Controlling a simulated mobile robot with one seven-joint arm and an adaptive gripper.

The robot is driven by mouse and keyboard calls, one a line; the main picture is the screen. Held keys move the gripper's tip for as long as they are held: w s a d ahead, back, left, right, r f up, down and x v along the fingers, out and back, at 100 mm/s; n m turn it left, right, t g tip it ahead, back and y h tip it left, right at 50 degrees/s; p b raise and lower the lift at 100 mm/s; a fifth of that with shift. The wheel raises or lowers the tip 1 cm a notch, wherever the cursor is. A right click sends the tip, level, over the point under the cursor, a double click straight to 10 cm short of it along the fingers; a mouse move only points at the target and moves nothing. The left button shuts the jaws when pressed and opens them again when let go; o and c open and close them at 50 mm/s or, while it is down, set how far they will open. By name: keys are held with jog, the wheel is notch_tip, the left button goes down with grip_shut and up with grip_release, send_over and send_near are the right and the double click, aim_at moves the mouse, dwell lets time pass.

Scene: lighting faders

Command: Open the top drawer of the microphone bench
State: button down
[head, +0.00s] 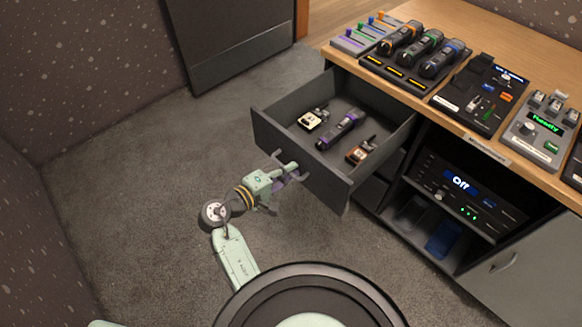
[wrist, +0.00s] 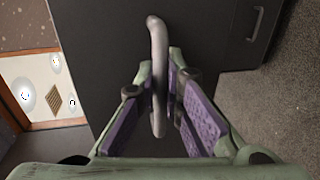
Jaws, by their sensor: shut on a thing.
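The top drawer (head: 355,190) of the microphone bench is pulled far out, and its inside shows. Its dark front panel also fills much of the wrist view (wrist: 110,60). My gripper (head: 288,173) is at the outside of the drawer front and is shut on the handle. In the wrist view the grey bar handle (wrist: 157,70) stands between my purple-padded fingers (wrist: 165,110). The hold itself is mostly hidden in the head view. The bench (head: 470,137) has a wooden top.
Inside the drawer lie a purple-banded microphone (head: 338,132) and two small devices (head: 313,119) (head: 361,151). Microphones in a charger (head: 405,68) and control boxes (head: 480,95) stand on the bench. An open shelf holds a unit reading "Off" (head: 463,188). Carpet at left is clear.

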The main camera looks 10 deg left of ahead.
jog(key=c, duration=2)
grip_release()
jog(key=shift+o, duration=0.2)
jog(key=shift+s+a, duration=0.1)
jog(key=v, duration=1.1)
jog(key=shift+s+a+r, duration=0.15)
jog(key=shift+s+a, duration=0.05)
jog(key=shift+s, duration=0.1)
